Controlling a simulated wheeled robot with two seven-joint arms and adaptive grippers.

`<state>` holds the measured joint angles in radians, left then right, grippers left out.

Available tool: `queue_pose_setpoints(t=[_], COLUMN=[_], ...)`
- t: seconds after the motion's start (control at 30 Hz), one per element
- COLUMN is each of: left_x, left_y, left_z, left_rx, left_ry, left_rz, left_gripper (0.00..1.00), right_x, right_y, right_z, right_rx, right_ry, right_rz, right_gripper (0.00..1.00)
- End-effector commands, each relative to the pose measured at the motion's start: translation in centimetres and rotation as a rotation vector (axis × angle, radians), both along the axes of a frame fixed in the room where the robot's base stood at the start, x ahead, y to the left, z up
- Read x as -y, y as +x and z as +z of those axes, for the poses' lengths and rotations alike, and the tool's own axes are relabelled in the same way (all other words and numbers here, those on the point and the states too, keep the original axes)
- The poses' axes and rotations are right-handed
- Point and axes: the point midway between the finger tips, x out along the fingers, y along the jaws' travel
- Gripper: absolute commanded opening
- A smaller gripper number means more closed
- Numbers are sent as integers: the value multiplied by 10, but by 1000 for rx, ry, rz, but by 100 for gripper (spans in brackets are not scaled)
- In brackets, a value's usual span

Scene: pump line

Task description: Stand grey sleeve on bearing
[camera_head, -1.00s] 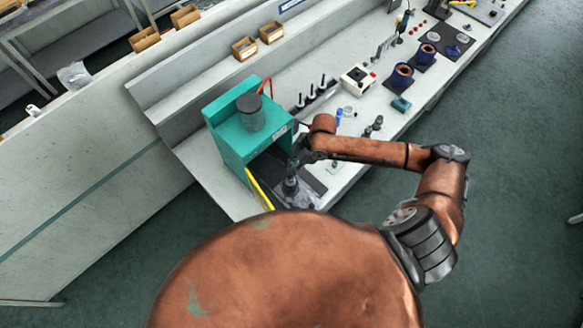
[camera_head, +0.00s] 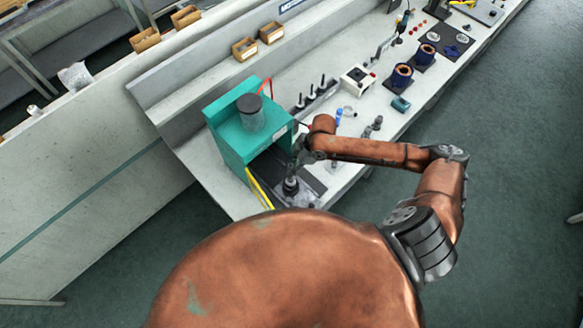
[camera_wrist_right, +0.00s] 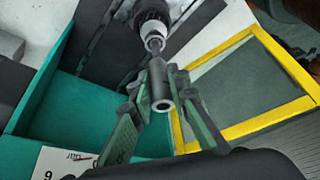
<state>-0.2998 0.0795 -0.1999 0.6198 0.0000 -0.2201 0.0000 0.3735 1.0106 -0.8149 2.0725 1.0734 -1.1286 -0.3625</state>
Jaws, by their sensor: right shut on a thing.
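The grey sleeve (camera_wrist_right: 160,88), a short hollow tube, is held between the fingers of my right gripper (camera_wrist_right: 162,80), its open end facing the right wrist camera. Beyond it, in line with the tube, a silver shaft stands in a black round holder with a pale ring (camera_wrist_right: 151,27), possibly the bearing; I cannot tell whether the sleeve touches the shaft. In the head view my right gripper (camera_head: 299,160) is small and dark, just above the black holder (camera_head: 290,187) in front of the teal machine. The sleeve is too small to make out there. My left gripper is not in view.
Black pegs, a white box (camera_head: 357,79) and copper-wound parts (camera_head: 402,77) lie further along the bench.

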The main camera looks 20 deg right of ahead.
Motion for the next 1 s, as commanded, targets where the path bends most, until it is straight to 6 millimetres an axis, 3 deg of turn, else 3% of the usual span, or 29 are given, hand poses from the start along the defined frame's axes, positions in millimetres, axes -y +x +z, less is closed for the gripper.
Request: queue_pose_setpoints(t=[1.0], left_x=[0], left_y=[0], left_z=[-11], left_rx=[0], left_ry=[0], left_rz=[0], left_gripper=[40], right_x=[0], right_y=[0], right_z=[-30], right_rx=[-1], right_ry=[0], right_rz=[0], right_gripper=[2])
